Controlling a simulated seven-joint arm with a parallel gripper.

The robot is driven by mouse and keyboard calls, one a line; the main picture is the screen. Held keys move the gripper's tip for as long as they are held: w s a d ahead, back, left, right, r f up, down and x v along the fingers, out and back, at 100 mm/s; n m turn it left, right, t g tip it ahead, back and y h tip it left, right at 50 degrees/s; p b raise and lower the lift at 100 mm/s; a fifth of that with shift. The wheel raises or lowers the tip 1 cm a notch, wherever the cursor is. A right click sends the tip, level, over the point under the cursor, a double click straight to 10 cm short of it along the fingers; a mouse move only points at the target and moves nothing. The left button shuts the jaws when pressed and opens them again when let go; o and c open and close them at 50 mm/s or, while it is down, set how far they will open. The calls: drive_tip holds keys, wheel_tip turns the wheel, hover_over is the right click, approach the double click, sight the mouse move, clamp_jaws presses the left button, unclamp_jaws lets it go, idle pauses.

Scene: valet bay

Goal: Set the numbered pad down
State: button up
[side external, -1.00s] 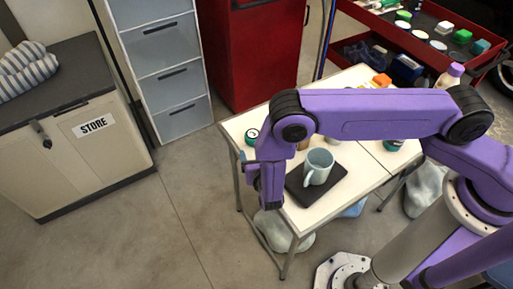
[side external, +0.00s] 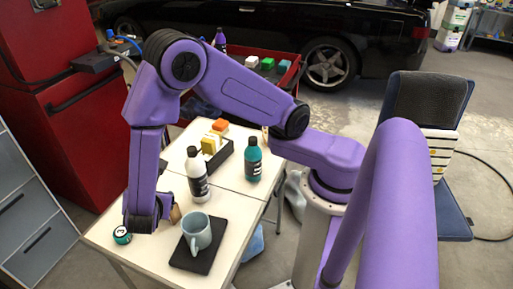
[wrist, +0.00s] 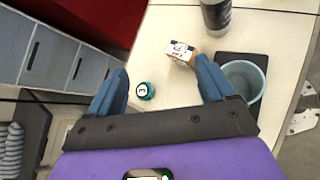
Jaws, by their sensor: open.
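The numbered pad (side external: 122,235) is a small round teal piece with a pale face and dark marking. It lies on the white table (side external: 112,255) near its left corner. In the wrist view the pad (wrist: 144,91) shows a digit that looks like a 3, close to the left finger. My gripper (side external: 146,222) is low over the table, between the pad and the dark tray under the mug. The blue fingers (wrist: 162,66) are wide apart, with nothing gripped. Whether a finger touches the pad cannot be told.
A small tan block (wrist: 181,50) with a printed label lies by the right fingertip. A pale blue mug (side external: 196,230) stands on a black tray (side external: 212,250) to the right. A white bottle (side external: 196,178) and a teal bottle (side external: 253,162) stand farther back.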

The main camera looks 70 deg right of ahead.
drive_tip(key=s+d+r+m+g+y, duration=0.2)
drive_tip(key=s+d+r+m, duration=0.1)
drive_tip(key=s, duration=0.5)
drive_tip(key=s+d+r+m+g+y, duration=0.2)
drive_tip(key=s+d+r+m+y, duration=0.1)
drive_tip(key=s, duration=0.4)
drive_tip(key=s+d+r+m+g+y, duration=0.3)
drive_tip(key=s+d+r, duration=0.2)
drive_tip(key=s+r, duration=0.2)
drive_tip(key=shift+s+d+m, duration=0.3)
drive_tip(key=shift+s+d, duration=0.05)
drive_tip(key=shift+s, duration=0.5)
